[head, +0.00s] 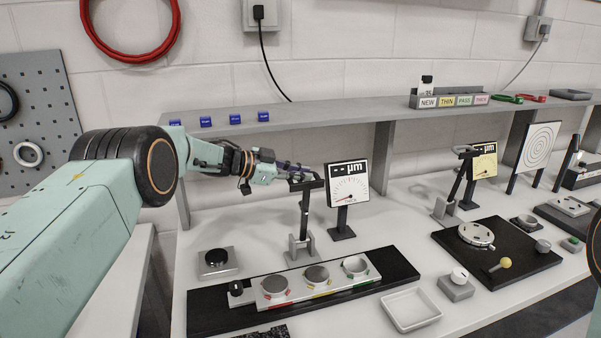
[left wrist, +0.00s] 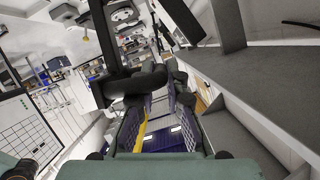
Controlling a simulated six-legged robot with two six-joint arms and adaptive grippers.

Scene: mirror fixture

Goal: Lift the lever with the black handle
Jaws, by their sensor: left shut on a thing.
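The lever with the black handle sits on top of a dark upright stand (head: 304,212) with a grey foot, just left of a dial gauge marked µm (head: 347,185). My left gripper (head: 292,168) reaches in from the left at the top of this stand. Its fingers are shut on the black handle (left wrist: 146,84), which shows between and in front of the fingertips in the left wrist view. The fingers hide part of the handle in the head view. My right gripper is not in view.
A second, similar stand (head: 455,185) with a yellow gauge (head: 483,163) is farther right. A grey shelf (head: 330,115) runs behind the gauges. In front lie a black fixture with three round discs (head: 317,275) and a white tray (head: 411,309).

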